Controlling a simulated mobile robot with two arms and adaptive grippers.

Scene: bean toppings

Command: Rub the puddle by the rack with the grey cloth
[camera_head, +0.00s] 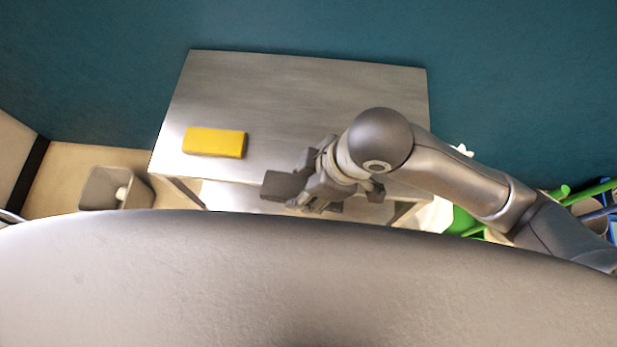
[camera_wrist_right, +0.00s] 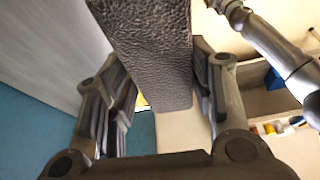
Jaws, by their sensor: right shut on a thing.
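My right gripper (camera_head: 300,190) is over the near edge of the metal table (camera_head: 300,85). It is shut on a dark grey, textured slab, which I take for the grey cloth (camera_wrist_right: 150,45). The cloth sits between the two fingers in the right wrist view and hides much of what lies beyond. A dark flat piece (camera_head: 283,185) at the gripper's tip in the head view may be the cloth or a finger; I cannot tell. I cannot make out a puddle or a rack. My left gripper is not in view.
A yellow block (camera_head: 214,142) lies on the left of the table, left of my right gripper. The rest of the tabletop looks bare. A grey bin (camera_head: 100,190) stands on the floor at left. Green and blue items (camera_head: 590,195) are at the right edge.

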